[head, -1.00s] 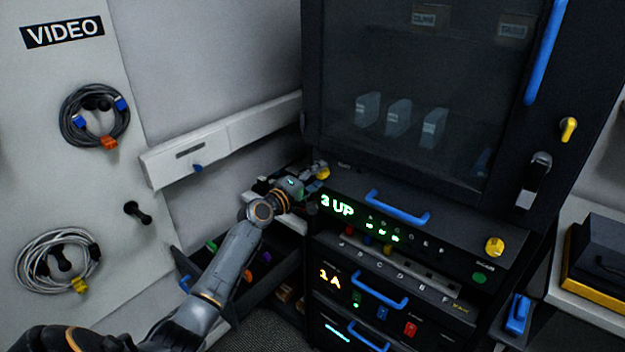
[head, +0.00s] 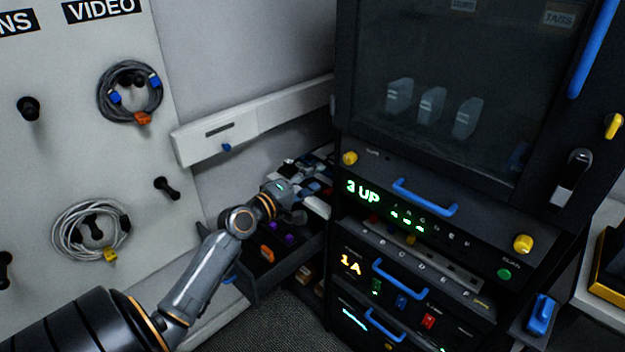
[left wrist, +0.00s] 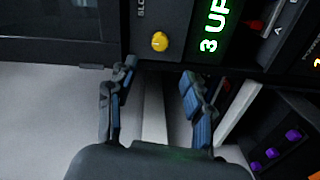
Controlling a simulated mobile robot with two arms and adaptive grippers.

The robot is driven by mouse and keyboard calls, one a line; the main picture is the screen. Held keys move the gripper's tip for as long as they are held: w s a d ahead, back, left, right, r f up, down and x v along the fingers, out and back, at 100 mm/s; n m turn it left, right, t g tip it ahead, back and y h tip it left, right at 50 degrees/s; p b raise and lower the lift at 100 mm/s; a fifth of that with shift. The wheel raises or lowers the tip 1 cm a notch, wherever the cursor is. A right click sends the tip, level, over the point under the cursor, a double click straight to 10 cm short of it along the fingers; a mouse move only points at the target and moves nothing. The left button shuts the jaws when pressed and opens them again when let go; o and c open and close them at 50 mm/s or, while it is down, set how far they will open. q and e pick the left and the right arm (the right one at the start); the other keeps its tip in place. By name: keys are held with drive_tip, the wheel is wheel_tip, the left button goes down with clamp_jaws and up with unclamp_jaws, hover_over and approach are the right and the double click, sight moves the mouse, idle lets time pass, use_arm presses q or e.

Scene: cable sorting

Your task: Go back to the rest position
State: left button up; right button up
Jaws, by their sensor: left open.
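My left gripper (head: 308,178) is beside the left side of the black rack, in front of the grey wall, above an open drawer (head: 265,262). In the left wrist view the left gripper (left wrist: 158,82) has its two fingers spread apart with nothing between them. The yellow knob (left wrist: 160,41) on the rack lies just beyond the fingertips, apart from them. The same yellow knob (head: 349,158) shows in the head view just right of the gripper. My right gripper is in neither view.
The rack panel (head: 420,205) has a lit "3 UP" display and blue handles. A glass-fronted cabinet (head: 440,90) is above it. Coiled cables (head: 131,92) hang on a white board (head: 60,165) at left. The open drawer holds small coloured items beneath my left arm.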

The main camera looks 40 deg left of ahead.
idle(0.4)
use_arm(q)
drive_tip(key=s+f+m+g+y, duration=0.1)
drive_tip(key=s+f+g, duration=0.1)
drive_tip(key=f, duration=1)
drive_tip(key=s+f+m+g+y, duration=0.1)
drive_tip(key=s+f+g, duration=0.15)
drive_tip(key=f, duration=0.95)
drive_tip(key=s+d+f+m+g, duration=0.2)
drive_tip(key=s+f, duration=0.2)
drive_tip(key=f, duration=0.4)
drive_tip(key=s+d+f+m+g, duration=0.1)
drive_tip(key=s+d+f+g, duration=0.2)
drive_tip(key=f, duration=0.6)
drive_tip(key=s+d+f+m+g+b, duration=0.1)
drive_tip(key=s+d+f+m+g, duration=0.2)
drive_tip(key=s+f, duration=0.6)
drive_tip(key=s+d+f+m+g, duration=0.1)
drive_tip(key=s+d+f+m, duration=0.2)
drive_tip(key=s+d+f, duration=0.55)
drive_tip(key=s+d+f+m+g, duration=0.1)
drive_tip(key=s+d+f+m, duration=0.1)
drive_tip(key=s, duration=0.8)
drive_tip(key=s+d+f+m+g, duration=0.1)
drive_tip(key=s+m, duration=0.3)
drive_tip(key=s, duration=0.6)
drive_tip(key=shift+d+f+m+g, duration=0.3)
drive_tip(key=shift+d+f+g, duration=0.1)
drive_tip(key=shift+f+g, duration=0.25)
